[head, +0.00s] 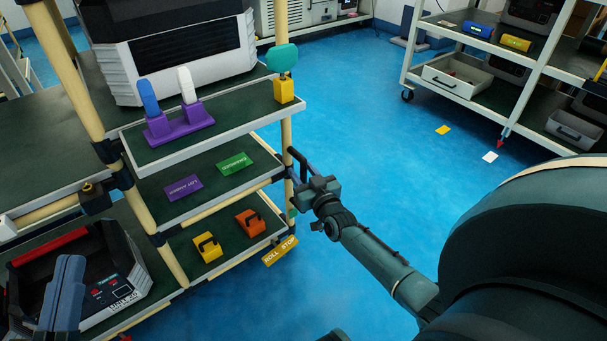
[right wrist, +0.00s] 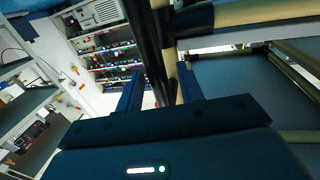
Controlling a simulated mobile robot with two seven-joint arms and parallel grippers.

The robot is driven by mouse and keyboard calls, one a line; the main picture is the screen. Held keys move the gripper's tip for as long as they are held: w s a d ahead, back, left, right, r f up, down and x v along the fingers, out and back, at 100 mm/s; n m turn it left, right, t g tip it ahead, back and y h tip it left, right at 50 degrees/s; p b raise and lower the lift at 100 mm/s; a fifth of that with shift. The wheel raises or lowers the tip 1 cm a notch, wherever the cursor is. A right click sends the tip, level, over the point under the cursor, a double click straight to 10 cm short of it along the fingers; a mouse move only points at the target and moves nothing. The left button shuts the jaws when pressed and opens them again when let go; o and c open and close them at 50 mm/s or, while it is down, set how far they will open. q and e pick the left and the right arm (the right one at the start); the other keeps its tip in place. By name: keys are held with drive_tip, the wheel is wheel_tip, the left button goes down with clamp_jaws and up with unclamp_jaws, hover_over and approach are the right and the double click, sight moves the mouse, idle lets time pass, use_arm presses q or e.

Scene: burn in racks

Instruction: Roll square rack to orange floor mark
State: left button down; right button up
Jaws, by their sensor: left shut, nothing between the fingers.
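The beige-tube rack with green shelves (head: 215,146) stands at the left in the head view. A dark upright handle (head: 299,163) is on its right front post. My right gripper (head: 312,190) is at this handle. In the right wrist view, its two blue fingers (right wrist: 160,92) stand apart on either side of a dark bar (right wrist: 153,45), with a gap visible beside the bar. Whether they touch it is hard to see. My left gripper (head: 62,290) is shut and empty, low at the left, over a grey unit. An orange-yellow floor mark (head: 443,130) lies on the blue floor.
A white floor mark (head: 490,156) lies right of the orange-yellow one. A wheeled shelf rack (head: 424,82) stands at the back right. A "ROLL STOP" tag (head: 280,251) hangs on the near rack. Blue floor (head: 370,110) between the racks is clear.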

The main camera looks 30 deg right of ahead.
drive_tip(key=shift+c, duration=0.6)
clamp_jaws()
idle(0.7)
